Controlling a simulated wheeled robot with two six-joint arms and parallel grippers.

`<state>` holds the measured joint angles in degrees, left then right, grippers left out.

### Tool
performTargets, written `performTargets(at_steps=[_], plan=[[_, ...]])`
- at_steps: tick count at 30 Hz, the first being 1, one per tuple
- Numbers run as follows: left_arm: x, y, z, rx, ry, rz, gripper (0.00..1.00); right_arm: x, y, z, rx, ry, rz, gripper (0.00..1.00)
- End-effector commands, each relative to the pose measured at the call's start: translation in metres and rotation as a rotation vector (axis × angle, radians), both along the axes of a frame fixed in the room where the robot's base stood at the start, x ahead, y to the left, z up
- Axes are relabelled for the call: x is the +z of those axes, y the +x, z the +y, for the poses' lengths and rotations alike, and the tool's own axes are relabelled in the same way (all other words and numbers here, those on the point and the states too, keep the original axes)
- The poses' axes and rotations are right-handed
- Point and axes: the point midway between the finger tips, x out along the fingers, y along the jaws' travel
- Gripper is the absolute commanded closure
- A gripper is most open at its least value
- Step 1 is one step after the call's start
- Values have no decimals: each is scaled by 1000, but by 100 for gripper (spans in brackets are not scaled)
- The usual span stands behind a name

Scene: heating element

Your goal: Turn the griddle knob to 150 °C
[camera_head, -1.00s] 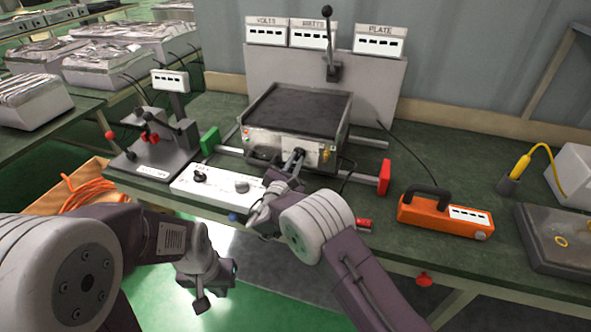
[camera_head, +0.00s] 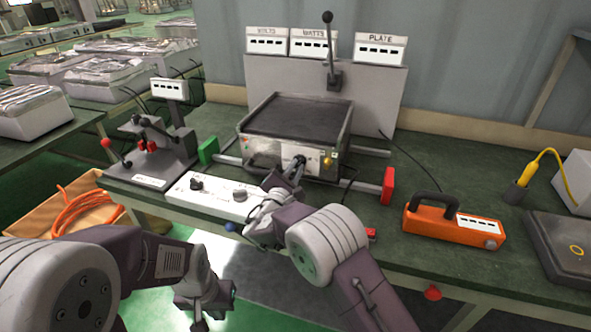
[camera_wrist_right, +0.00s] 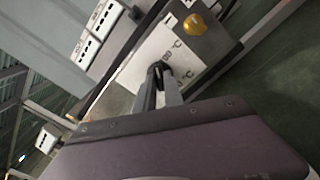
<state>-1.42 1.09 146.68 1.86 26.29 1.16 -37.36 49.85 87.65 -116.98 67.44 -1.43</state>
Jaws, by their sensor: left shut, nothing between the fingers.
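The griddle (camera_head: 297,117) is a dark flat plate on a metal box on the green bench. Its white front panel shows in the wrist view (camera_wrist_right: 150,62). The dark griddle knob (camera_head: 300,159) is on this panel and mostly covered by my right gripper (camera_head: 296,170). In the right wrist view, the fingers of my right gripper (camera_wrist_right: 160,80) are close together on the dark knob (camera_wrist_right: 159,68). The panel markings are tilted and too blurred to read a setting. My left gripper (camera_head: 205,308) is shut and empty, low in front of the bench.
A yellow knob-like part (camera_head: 328,161) sits right of the griddle knob. A white control box (camera_head: 213,196) lies in front of the griddle. A red block (camera_head: 387,186) and an orange handled meter (camera_head: 450,222) are to the right. A lever (camera_head: 331,60) stands behind.

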Motion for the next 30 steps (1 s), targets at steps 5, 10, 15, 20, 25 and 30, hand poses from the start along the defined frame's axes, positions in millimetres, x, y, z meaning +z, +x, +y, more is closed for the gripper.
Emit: performTargets(at_steps=[5,10,15,20,25,30], plan=[[0,0,0,0,0,0,100,-1,0,0,1,0,2,65],[0,0,0,0,0,0,100,-1,0,0,1,-1,1,65],[-7,0,0,0,0,0,100,-3,-16,7,4,0,2,65],[-16,0,0,0,0,0,100,-3,-51,18,6,-1,1,65],[-21,0,0,0,0,0,100,-2,-78,27,3,-1,2,65],[-21,0,0,0,0,0,100,-1,-87,28,0,-1,2,65]])
